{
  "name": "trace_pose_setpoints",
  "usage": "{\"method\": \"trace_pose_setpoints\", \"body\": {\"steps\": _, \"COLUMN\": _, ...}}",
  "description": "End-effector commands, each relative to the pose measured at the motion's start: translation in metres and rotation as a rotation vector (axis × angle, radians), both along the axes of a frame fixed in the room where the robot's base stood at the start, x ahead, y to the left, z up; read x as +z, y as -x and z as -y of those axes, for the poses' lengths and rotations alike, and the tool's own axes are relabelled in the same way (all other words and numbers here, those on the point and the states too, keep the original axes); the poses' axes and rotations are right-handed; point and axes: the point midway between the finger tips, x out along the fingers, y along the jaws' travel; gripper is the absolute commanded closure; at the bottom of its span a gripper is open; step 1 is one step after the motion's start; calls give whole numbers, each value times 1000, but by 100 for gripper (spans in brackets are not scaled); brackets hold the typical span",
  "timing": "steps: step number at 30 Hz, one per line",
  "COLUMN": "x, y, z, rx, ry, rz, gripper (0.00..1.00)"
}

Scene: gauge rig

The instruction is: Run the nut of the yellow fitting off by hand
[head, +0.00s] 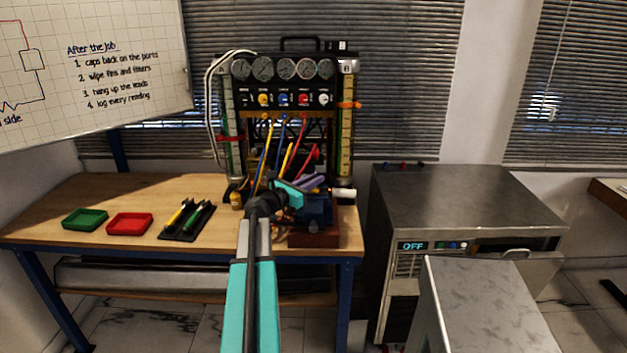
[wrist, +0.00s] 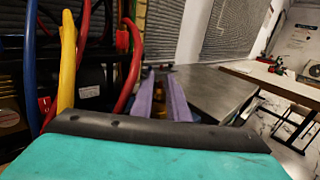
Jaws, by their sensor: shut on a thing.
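My gripper (head: 313,182) is over the blue vise (head: 319,210) at the right end of the bench. Its purple fingers also show in the wrist view (wrist: 160,98), close together with a small yellow-brown piece (wrist: 158,88) between them. This looks like the nut of the yellow fitting, but most of it is hidden by the fingers. My teal arm hides part of the vise in the head view. I cannot tell how far the nut is along its thread.
The gauge rig (head: 285,95) stands behind, with blue, yellow and red hoses hanging close to my gripper. A green tray (head: 85,219), a red tray (head: 130,223) and a black tool holder (head: 187,222) lie left on the bench. A metal cabinet (head: 470,200) stands at right.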

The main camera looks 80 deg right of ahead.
Motion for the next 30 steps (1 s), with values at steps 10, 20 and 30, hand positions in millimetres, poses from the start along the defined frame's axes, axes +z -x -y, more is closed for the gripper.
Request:
{"method": "trace_pose_setpoints", "body": {"steps": 10, "x": -2, "y": 3, "z": -7, "rx": 57, "ry": -2, "rz": 2, "gripper": 100}}
{"method": "trace_pose_setpoints", "body": {"steps": 20, "x": -3, "y": 5, "z": -9, "rx": 202, "ry": -2, "rz": 4, "gripper": 100}}
{"method": "trace_pose_setpoints", "body": {"steps": 30, "x": -4, "y": 5, "z": -8, "rx": 393, "ry": -2, "rz": 3, "gripper": 100}}
